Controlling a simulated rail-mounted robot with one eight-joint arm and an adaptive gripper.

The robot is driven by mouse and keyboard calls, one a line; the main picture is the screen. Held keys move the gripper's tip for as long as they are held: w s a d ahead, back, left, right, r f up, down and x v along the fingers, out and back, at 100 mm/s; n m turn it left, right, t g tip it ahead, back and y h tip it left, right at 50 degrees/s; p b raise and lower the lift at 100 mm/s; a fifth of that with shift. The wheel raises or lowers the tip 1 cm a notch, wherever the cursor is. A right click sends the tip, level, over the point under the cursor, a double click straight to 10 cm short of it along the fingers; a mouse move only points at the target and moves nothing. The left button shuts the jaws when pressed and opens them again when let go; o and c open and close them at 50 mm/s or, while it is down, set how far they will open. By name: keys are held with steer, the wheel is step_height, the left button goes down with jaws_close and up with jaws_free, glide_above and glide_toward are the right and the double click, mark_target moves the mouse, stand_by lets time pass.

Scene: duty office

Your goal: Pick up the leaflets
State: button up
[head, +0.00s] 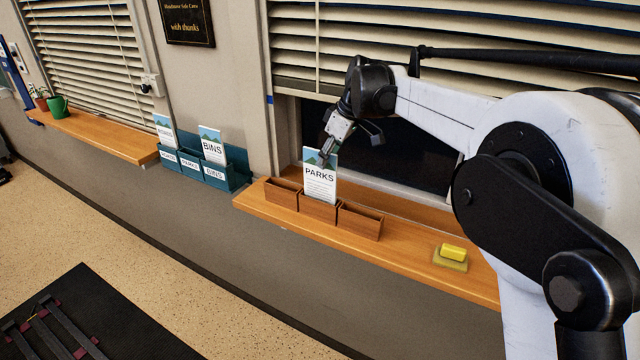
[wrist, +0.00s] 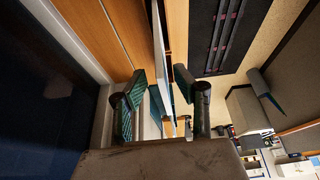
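The PARKS leaflets (head: 320,188), white with a blue and green top, stand upright in the middle compartment of a wooden three-part holder (head: 318,208) on the right sill. My gripper (head: 346,148) is at their top edge, with one finger overlapping the top of the leaflets in the head view. In the wrist view the leaflets (wrist: 160,50) show nearly edge-on as a thin pale strip, and my gripper (wrist: 159,85) has its fingers apart on either side of it. Gaps show between strip and fingers. The outer compartments look empty.
A yellow sponge (head: 453,252) lies on the right sill (head: 410,256). Blinds and a dark window opening are behind the holder.

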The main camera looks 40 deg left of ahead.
mark_target(318, 168)
steer(key=x, duration=0.2)
steer(key=p+x, duration=0.1)
steer(key=x, duration=0.1)
steer(key=shift+s+a+f, duration=0.15)
steer(key=shift+s+a, duration=0.05)
steer(key=shift+a, duration=0.15)
jaws_close()
